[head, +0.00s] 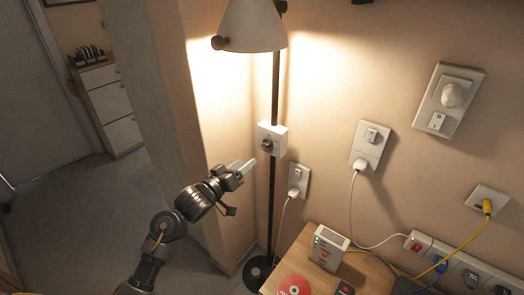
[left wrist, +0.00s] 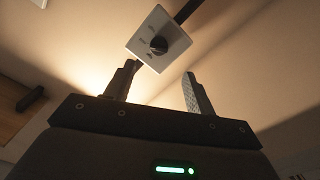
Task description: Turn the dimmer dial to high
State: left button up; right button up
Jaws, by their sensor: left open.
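The dimmer dial is a dark round knob (head: 267,145) on a white box (head: 279,138) fixed to the black lamp pole. The left wrist view shows the knob (left wrist: 159,45) on its white plate (left wrist: 148,27), with small marks too blurred to read. My left gripper (head: 243,168) is just below and left of the box, pointing at it. In the left wrist view the fingers (left wrist: 160,78) are spread and empty, with the knob beyond the tips, apparently not touching. The lamp shade (head: 252,28) above is lit. My right gripper is out of view.
A wall plate with a white round knob (head: 455,95) is at the upper right. A socket with a plug (head: 295,182) sits just right of the pole. A wooden table (head: 315,278) holds a white box (head: 328,246) and red disc (head: 293,286). Cables trail at right.

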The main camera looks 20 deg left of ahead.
aim_at(267, 144)
pick_arm(q)
jog(key=p+x, duration=0.1)
jog(key=x, duration=1)
jog(key=shift+r, duration=0.15)
jog(key=shift+a, duration=0.1)
jog(key=shift+c, duration=0.4)
